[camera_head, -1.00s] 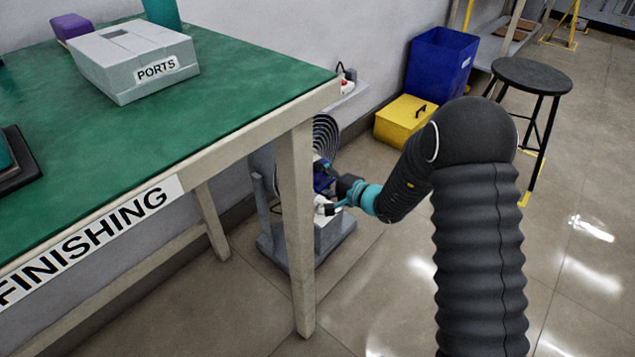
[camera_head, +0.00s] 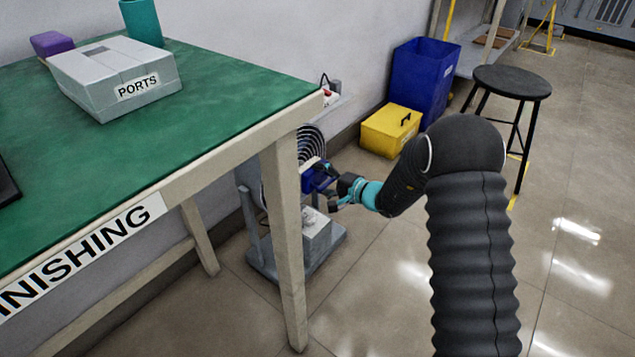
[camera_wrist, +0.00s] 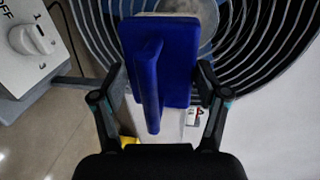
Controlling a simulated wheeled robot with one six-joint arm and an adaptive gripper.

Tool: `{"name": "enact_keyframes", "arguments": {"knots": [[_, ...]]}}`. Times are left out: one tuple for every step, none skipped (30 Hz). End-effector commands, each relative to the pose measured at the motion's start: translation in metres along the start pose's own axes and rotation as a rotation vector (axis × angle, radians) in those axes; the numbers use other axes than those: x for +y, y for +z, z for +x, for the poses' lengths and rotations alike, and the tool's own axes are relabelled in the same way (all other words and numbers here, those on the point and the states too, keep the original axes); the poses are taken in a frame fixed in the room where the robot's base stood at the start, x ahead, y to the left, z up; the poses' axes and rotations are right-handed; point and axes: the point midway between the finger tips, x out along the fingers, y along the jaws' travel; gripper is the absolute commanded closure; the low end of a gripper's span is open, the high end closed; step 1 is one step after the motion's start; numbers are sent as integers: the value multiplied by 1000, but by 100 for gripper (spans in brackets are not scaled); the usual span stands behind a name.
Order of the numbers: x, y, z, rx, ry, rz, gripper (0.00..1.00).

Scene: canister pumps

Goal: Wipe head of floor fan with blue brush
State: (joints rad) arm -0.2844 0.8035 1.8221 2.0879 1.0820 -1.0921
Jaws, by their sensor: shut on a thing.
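The blue brush (camera_head: 314,176) is in my gripper (camera_head: 335,190), in front of the floor fan. In the wrist view, the blue brush (camera_wrist: 162,65) has a flat back and a raised ridge handle, and my gripper (camera_wrist: 160,100) is shut on it with one finger on each side. The floor fan (camera_head: 309,147) stands on the floor behind the table leg, which hides part of it. In the wrist view its head, a round grille of dark rings (camera_wrist: 258,50), lies just beyond the brush, with a pale hub partly behind it. I cannot tell whether the brush touches the grille.
The fan's control box with a white knob (camera_wrist: 32,40) is at the wrist view's upper left. The green table (camera_head: 225,95) bears a PORTS box (camera_head: 115,80). A yellow box (camera_head: 390,130), blue bin (camera_head: 425,75) and black stool (camera_head: 512,82) stand further back. Floor at right is clear.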

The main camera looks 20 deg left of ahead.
Motion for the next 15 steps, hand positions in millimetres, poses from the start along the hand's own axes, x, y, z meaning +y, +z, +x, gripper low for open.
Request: {"name": "enact_keyframes", "arguments": {"knots": [[0,-2,0,0,-1,-1,54],[0,-3,0,0,-1,-1,54],[0,-5,0,0,0,-1,54],[0,-7,0,0,0,-2,54],[0,-9,0,0,0,-2,54],[0,-12,0,0,-1,-2,54],[0,-14,0,0,-1,-1,54],[0,-17,0,0,-1,-1,54],[-1,-20,0,0,-1,-1,54],[-1,-22,0,-1,-1,-2,54],[-1,-24,0,-1,-1,-3,54],[-1,-27,0,-1,-1,-3,54],[-1,-29,0,0,-1,-2,54],[-1,-31,0,0,-1,-1,54],[-1,-33,0,0,-1,-1,54]]}}
